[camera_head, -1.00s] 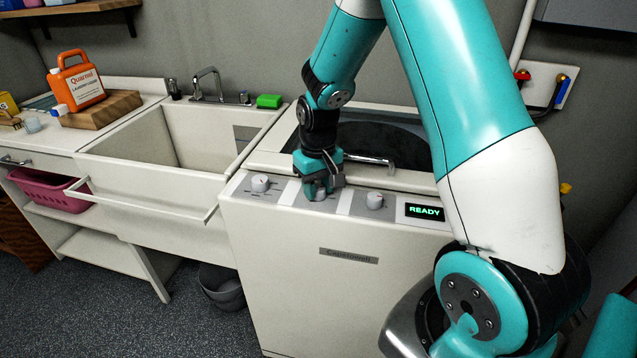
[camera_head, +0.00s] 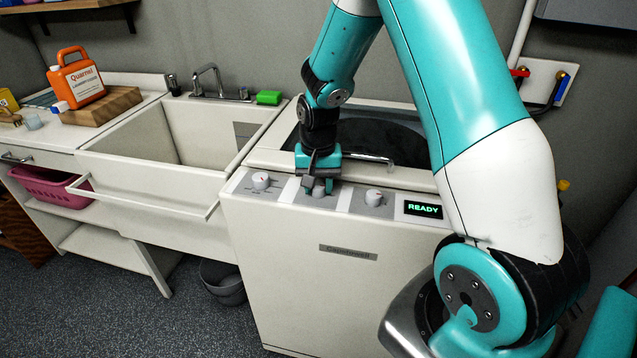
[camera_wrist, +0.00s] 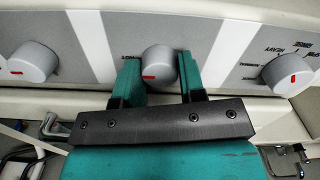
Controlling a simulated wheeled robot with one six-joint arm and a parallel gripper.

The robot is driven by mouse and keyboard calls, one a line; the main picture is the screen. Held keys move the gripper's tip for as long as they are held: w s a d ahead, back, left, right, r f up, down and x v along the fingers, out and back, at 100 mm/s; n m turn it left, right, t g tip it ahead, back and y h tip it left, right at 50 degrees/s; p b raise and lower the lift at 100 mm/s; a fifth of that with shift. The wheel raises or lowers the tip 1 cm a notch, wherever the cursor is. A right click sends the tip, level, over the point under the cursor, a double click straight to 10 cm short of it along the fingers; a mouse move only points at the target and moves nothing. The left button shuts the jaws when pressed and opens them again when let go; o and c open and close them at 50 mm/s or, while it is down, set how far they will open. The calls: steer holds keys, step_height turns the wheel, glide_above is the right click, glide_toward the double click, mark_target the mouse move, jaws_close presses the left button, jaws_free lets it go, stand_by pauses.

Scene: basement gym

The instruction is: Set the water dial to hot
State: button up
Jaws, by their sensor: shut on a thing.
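The middle dial (camera_head: 319,192) is a round grey knob on the washing machine's sloped front panel. In the wrist view this dial (camera_wrist: 158,61) sits between the two teal fingers of my gripper (camera_wrist: 159,70), which is shut on its sides. Its red mark points down and to the left in that view. A small printed label beside it is partly hidden by the left finger, and I cannot read it fully. In the head view my gripper (camera_head: 318,186) reaches down onto the panel and partly covers the dial.
A left dial (camera_head: 261,180) and a right dial (camera_head: 374,197) flank it. The display (camera_head: 423,210) reads READY. A lid handle (camera_head: 372,158) lies close behind my gripper. A sink (camera_head: 150,150) with a green sponge (camera_head: 269,97) stands to the left.

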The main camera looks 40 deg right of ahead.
mark_target(318, 185)
steer(key=shift+w, duration=0.1)
steer(key=o, duration=0.9)
steer(key=shift+o, duration=0.2)
step_height(318, 185, up, 18)
steer(key=shift+f+b, duration=0.25)
steer(key=shift+b, duration=0.15)
